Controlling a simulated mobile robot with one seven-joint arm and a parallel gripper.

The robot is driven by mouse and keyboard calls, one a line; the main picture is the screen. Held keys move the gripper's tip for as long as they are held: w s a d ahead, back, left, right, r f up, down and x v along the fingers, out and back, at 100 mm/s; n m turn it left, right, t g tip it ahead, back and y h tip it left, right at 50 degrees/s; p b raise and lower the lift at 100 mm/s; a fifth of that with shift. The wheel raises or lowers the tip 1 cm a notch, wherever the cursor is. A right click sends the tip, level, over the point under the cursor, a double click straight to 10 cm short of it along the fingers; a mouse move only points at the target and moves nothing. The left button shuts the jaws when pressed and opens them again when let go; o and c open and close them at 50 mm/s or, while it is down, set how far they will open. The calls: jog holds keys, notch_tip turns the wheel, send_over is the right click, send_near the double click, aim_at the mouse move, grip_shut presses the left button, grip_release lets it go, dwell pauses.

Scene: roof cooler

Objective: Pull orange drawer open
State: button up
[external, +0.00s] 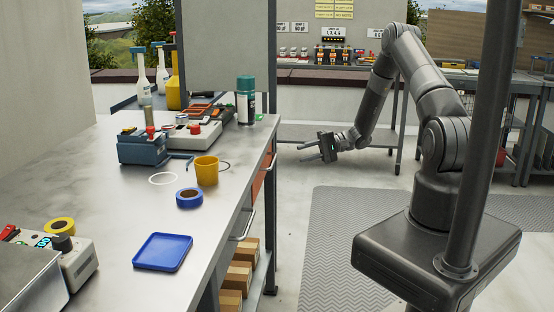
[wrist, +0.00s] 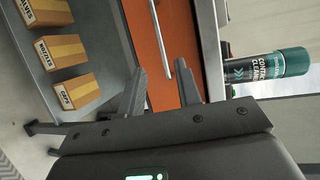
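The orange drawer (wrist: 151,72) is set in the side of the metal workbench, and its front looks shut. In the external view only a sliver of the orange front (external: 258,182) shows along the bench side. A thin metal bar handle (wrist: 161,38) runs along the drawer front. My gripper (wrist: 163,83) is open and empty, with the end of the handle between the directions of its two fingers; I cannot tell how far off it is. In the external view my gripper (external: 312,153) is right of the bench, apart from the drawer.
The bench top (external: 110,190) holds a yellow cup (external: 206,171), a blue tray (external: 162,252), tape and instruments. A spray can (wrist: 268,66) stands near the bench edge. Labelled boxes (wrist: 65,49) sit on the shelf below. The floor right of the bench is open.

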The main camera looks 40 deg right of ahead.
jog(key=x, duration=1)
jog(key=shift+a, duration=0.25)
grip_shut()
